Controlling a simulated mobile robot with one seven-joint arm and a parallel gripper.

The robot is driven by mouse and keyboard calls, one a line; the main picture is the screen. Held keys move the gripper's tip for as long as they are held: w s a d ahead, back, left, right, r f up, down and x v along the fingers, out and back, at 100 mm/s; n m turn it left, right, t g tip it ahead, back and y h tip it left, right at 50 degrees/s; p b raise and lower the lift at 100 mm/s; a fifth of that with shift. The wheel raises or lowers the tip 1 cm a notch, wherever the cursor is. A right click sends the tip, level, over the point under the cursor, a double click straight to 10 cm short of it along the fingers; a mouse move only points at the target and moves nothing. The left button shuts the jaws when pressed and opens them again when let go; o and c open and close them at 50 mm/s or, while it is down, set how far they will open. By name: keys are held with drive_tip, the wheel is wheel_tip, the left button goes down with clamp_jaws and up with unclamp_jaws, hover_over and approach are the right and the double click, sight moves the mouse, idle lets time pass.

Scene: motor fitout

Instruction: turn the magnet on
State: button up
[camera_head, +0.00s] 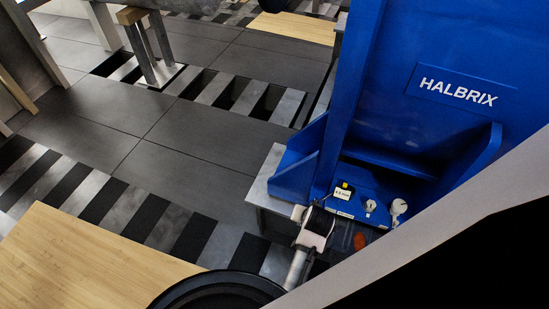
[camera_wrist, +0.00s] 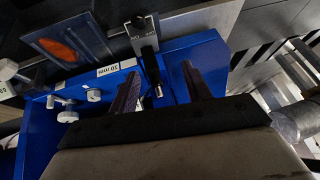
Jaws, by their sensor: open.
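A blue machine marked HALBRIX (camera_head: 458,90) stands at the right in the head view. Its low front panel carries a small label and pale knobs. In the wrist view a grey and black switch (camera_wrist: 141,35) with small lettering sits by the blue panel (camera_wrist: 190,52). Its narrow dark lever ends in a bright tip between my fingers. My gripper (camera_wrist: 160,72) is open, one dark finger on each side of the lever; I cannot tell whether either touches it. In the head view my gripper (camera_head: 318,208) is at the panel's left end, partly hiding it. The switch's setting is unclear.
Pale knobs (camera_head: 370,206) stick up from the panel right of my gripper; they also show in the wrist view (camera_wrist: 68,116). A dark plate with an orange oval (camera_wrist: 55,48) lies beside the panel. A wooden top (camera_head: 85,265) is at lower left, with open tiled floor beyond.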

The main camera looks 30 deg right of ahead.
drive_tip(key=w+a+r+n+t+p, duration=0.3)
drive_tip(key=w+r+p, duration=0.6)
drive_tip(key=w, duration=0.6)
drive_tip(key=shift+w+a+r+t+h, duration=0.4)
drive_tip(key=shift+r+t, duration=0.2)
drive_tip(key=shift+r, duration=0.65)
